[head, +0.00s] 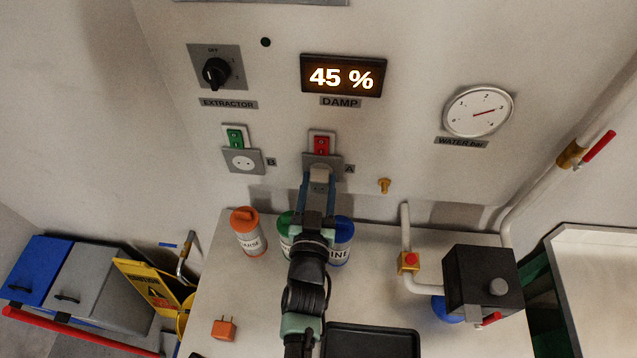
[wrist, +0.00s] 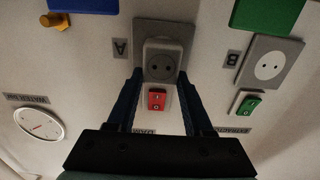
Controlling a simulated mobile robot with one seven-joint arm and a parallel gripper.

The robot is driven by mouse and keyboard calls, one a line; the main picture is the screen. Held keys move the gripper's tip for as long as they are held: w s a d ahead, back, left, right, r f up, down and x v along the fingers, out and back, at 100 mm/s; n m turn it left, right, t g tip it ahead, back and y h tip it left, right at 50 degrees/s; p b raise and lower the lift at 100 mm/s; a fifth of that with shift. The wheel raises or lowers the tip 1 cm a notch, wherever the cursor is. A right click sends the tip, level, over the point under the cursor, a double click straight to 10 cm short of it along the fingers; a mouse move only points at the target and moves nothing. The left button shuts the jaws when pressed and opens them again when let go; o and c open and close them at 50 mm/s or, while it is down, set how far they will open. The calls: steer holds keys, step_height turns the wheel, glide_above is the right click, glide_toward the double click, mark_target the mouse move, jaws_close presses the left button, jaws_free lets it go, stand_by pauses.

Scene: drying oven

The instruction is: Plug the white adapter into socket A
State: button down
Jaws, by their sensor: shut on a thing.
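My gripper (head: 319,186) is shut on the white adapter (head: 320,181) in front of socket A (head: 322,160) on the wall panel. The wrist view, which is upside down, shows the adapter (wrist: 163,60) with its two-hole face between the fingertips (wrist: 160,76). Behind it the grey plate of socket A (wrist: 168,27) shows around the adapter. The adapter covers the socket's middle. Whether it touches the plate or is fully seated, I cannot tell. The label A (wrist: 120,48) is beside the plate.
A red switch (head: 321,146) sits above socket A. Socket B (head: 243,161) is empty, to the left, under a green switch (head: 235,138). An orange adapter (head: 224,328), an orange-lidded jar (head: 248,232), green and blue jars (head: 342,241) and a black tray (head: 370,342) stand on the bench.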

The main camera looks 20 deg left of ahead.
steer(key=shift+w+a, duration=0.2)
steer(key=shift+w, duration=0.35)
steer(key=shift+c, duration=1.1)
jaws_free()
steer(key=b+v, duration=0.3)
steer(key=v, duration=1)
steer(key=shift+r, duration=0.1)
